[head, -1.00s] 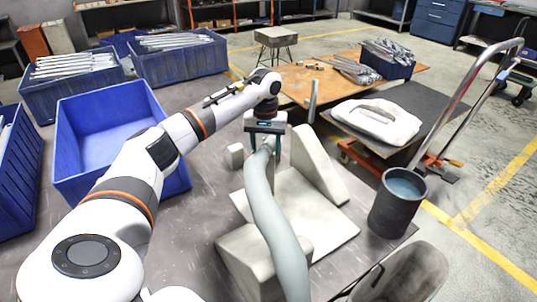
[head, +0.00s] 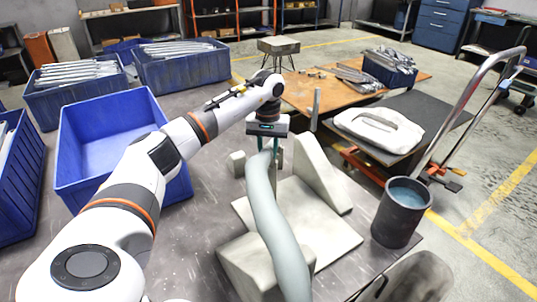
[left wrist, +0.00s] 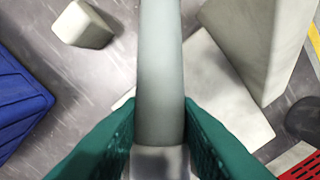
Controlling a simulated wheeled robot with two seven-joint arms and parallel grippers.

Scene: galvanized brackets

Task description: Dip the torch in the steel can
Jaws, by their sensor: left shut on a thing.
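The torch is a pale grey-blue curved tube (head: 266,205). It runs from my left gripper (head: 268,147) down to the bottom edge of the head view. In the left wrist view my left gripper (left wrist: 157,118) has its green fingers shut on the torch (left wrist: 160,60), one on each side. The torch's lower end is cut off by the head picture. The dark steel can (head: 397,225) stands upright at the right, with bluish liquid showing inside. The torch is apart from the can and well to its left. My right gripper is not in view.
Pale angled blocks (head: 318,175) and a flat pale plate (head: 325,245) lie between the torch and the can. A small pale block (head: 237,163) is beside my left gripper. An empty blue bin (head: 75,175) stands left. A metal cart handle (head: 470,95) rises behind the can.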

